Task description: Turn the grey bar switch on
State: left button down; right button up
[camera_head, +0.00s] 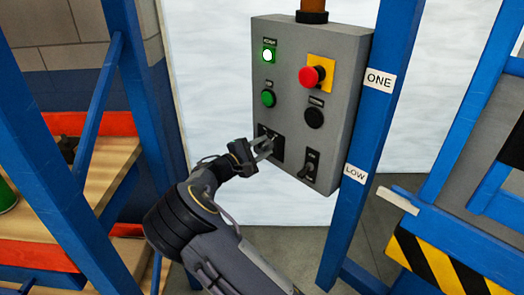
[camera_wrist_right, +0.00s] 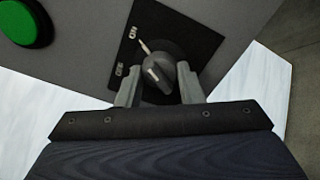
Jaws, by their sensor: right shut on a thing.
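The grey bar switch (camera_wrist_right: 158,70) sits on a dark square plate (camera_wrist_right: 178,30) low on the left of the panel. Its bar is tilted, and a pale pointer shows at its upper left in the right wrist view. Two small white labels on the plate are too blurred to read surely. My right gripper (camera_head: 263,148) reaches the switch from the lower left. Its fingers, also seen in the right wrist view (camera_wrist_right: 157,88), are shut on the switch, one on each side. In the head view the gripper partly hides the switch. My left gripper is not in view.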

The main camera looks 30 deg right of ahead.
dwell(0.3)
jog(key=o, duration=1)
jog(key=shift+c, duration=0.2)
jog(key=shift+a, duration=0.1)
jog(key=v, duration=0.7)
jog(key=shift+a, duration=0.3)
jog(key=shift+s, duration=0.1)
